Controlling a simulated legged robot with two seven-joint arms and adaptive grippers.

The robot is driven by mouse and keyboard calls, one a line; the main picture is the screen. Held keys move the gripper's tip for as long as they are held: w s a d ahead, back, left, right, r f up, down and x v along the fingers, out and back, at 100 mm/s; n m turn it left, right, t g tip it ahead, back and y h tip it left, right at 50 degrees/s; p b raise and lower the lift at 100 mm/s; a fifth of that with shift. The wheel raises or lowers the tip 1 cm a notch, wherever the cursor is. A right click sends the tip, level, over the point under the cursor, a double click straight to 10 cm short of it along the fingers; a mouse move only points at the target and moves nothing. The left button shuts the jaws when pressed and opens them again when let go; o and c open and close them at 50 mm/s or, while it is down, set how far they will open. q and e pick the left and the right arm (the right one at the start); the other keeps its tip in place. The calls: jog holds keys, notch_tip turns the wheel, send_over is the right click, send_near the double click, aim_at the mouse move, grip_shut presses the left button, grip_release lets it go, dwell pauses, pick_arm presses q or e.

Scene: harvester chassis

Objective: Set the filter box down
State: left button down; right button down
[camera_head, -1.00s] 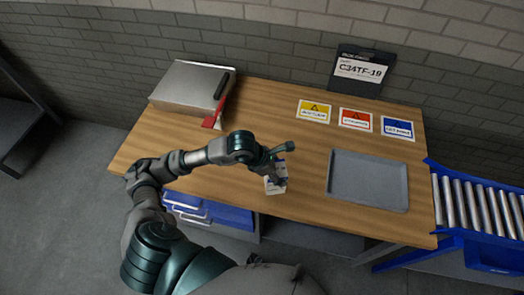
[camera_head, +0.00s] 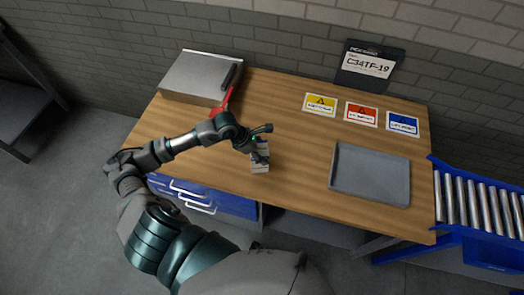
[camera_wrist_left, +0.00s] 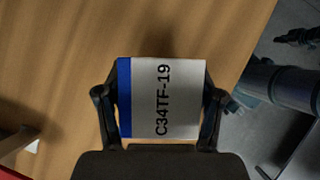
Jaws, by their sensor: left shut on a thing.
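The filter box (camera_head: 260,160) is white with a blue edge. In the left wrist view the box (camera_wrist_left: 165,98) shows the label C34TF-19 and sits between both fingers. My left gripper (camera_head: 259,154) is shut on it near the front edge of the wooden table (camera_head: 290,190). In the left wrist view the fingers (camera_wrist_left: 160,105) press on its two sides. I cannot tell whether the box touches the table top. My right gripper is not in view.
A grey tray (camera_head: 370,174) lies at the right, beside a roller conveyor (camera_head: 480,205). Yellow (camera_head: 320,104), red (camera_head: 361,113) and blue (camera_head: 402,122) cards lie behind it. A sign (camera_head: 368,66) reads C34TF-19. A metal case (camera_head: 198,76) and a red object (camera_head: 228,101) are at back left.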

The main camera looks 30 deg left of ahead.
pick_arm(q)
jog(key=shift+c, duration=1.4)
grip_release()
jog(key=shift+o, duration=0.6)
jog(key=shift+a, duration=0.1)
jog(key=b+v, duration=0.2)
jog(key=v, duration=1)
